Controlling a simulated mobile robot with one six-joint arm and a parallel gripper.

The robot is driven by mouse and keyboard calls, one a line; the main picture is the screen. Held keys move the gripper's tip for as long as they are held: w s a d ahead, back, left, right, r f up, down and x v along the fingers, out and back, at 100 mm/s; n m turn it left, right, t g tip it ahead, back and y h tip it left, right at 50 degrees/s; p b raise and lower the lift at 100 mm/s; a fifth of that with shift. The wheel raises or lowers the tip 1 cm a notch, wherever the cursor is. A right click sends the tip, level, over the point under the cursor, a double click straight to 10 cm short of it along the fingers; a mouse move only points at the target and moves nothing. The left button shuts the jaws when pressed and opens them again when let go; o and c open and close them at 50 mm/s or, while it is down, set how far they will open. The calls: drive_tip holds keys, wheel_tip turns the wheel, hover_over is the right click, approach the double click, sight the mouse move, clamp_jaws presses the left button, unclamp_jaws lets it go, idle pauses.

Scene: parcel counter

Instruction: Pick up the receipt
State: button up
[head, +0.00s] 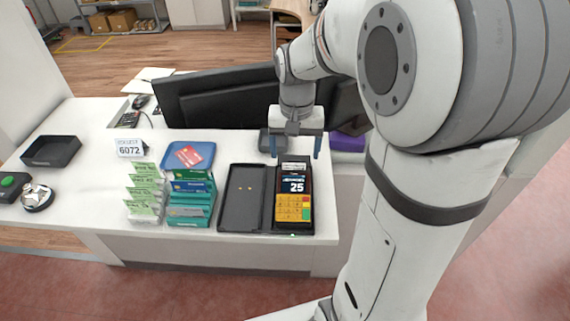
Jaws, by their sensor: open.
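A small pale paper slip, which looks like the receipt (294,168), shows at the top end of the dark payment terminal (293,200). The terminal has a screen reading 25 and yellow keys, and it lies near the counter's front edge. My gripper (296,150) is open, with its two blue fingers pointing down and spread apart. In the picture it is just above the slip, one finger to each side. The fingers look empty. I cannot tell the exact height gap between the fingers and the slip.
A black tray (243,224) lies left of the terminal. Stacked boxes (190,211), green cards (143,205), a blue tray (201,163) and a 6072 sign (131,148) stand further left. A monitor (215,100) and a purple item (348,143) are behind. The counter's front left (75,215) has free room.

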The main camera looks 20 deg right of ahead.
sight(294, 169)
wheel_tip(294, 169, down, 3)
drive_tip(key=shift+a+f, duration=0.1)
drive_tip(key=c, duration=1.1)
